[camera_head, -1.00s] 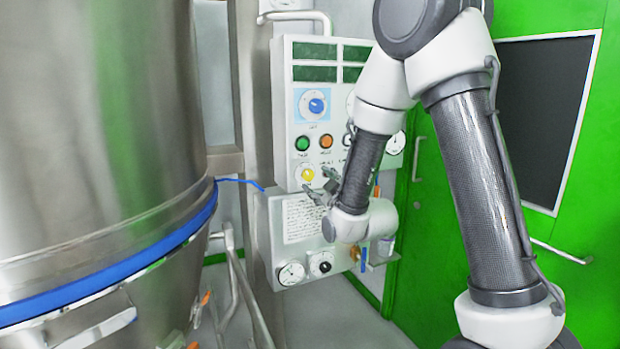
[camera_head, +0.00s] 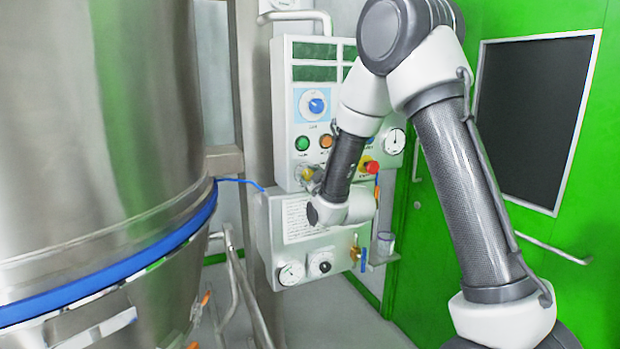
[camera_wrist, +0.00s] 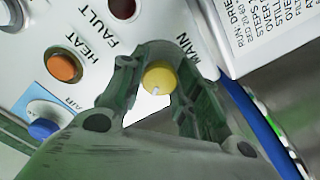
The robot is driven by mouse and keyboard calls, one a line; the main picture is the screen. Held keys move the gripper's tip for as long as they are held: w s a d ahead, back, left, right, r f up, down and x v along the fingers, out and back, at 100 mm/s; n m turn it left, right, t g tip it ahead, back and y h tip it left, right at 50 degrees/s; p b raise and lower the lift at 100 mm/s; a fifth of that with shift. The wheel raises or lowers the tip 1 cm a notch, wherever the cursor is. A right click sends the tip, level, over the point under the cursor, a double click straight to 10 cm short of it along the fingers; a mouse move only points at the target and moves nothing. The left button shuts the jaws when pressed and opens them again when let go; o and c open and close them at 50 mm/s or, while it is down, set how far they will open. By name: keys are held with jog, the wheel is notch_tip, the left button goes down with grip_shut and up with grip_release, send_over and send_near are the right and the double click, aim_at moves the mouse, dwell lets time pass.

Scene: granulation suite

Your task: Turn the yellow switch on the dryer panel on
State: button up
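The yellow switch (camera_wrist: 159,76) is a round knob with a pale mark near its lower edge in the wrist view, beside the word MAIN. It sits on the white dryer panel (camera_head: 290,110) and shows partly beside my gripper (camera_head: 316,182) in the head view. In the wrist view my gripper (camera_wrist: 158,80) has one dark finger on each side of the knob. The fingers are apart, with white panel showing between them below the knob. I cannot tell whether either finger touches it.
Green (camera_head: 302,143) and orange (camera_head: 326,141) round buttons and a blue knob (camera_head: 316,105) sit above the switch. A red button (camera_head: 372,167) is to the right. A large steel vessel (camera_head: 90,120) stands at left; a green door (camera_head: 570,100) at right.

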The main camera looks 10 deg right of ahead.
jog(key=shift+c, duration=1.1)
jog(key=m, duration=0.5)
jog(key=shift+m, duration=0.3)
jog(key=m, duration=0.6)
jog(key=shift+m, duration=0.3)
jog(key=o, duration=1)
jog(key=shift+o, duration=0.2)
